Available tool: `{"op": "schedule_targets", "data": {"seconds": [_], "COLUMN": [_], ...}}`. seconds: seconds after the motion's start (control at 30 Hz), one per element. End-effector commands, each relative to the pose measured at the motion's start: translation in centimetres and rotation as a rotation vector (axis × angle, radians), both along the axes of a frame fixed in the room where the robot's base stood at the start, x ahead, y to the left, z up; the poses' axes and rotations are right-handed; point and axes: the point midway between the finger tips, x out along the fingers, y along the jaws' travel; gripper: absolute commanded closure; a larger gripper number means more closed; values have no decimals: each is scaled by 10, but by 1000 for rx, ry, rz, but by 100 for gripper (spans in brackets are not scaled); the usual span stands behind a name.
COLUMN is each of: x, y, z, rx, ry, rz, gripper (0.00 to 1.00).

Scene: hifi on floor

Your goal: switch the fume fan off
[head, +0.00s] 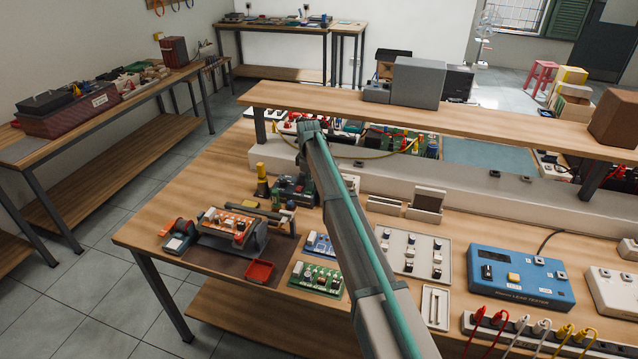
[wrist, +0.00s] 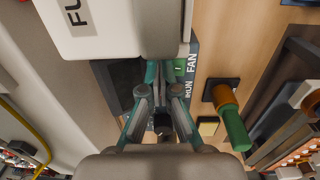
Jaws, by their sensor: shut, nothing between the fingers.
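In the wrist view a dark switch panel (wrist: 192,88) carries the words FAN and IRON. A green spot marked with a line, perhaps the fan switch (wrist: 180,68), shows beside the word FAN. My gripper (wrist: 165,80) is shut and empty, with its fingertips over the panel close to this spot. I cannot tell whether they touch it. The fingers hide part of the panel. A white housing (wrist: 85,22) with letters beginning FU lies beside it.
An orange and green handle (wrist: 232,118) stands close to the right of my gripper in the wrist view. In the head view a board holder (head: 232,228), a red tray (head: 260,271) and a blue tester (head: 520,276) are on the bench. A raised shelf (head: 450,118) runs behind.

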Motion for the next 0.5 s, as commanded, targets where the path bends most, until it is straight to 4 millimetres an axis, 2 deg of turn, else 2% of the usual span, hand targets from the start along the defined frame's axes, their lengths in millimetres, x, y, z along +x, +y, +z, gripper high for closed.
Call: {"op": "schedule_targets", "data": {"seconds": [0.03, 0.5], "x": [0, -17], "y": [-3, 0], "z": [-5, -4], "rx": [-5, -6], "ry": [2, 9], "rz": [-2, -2], "gripper": [100, 100]}}
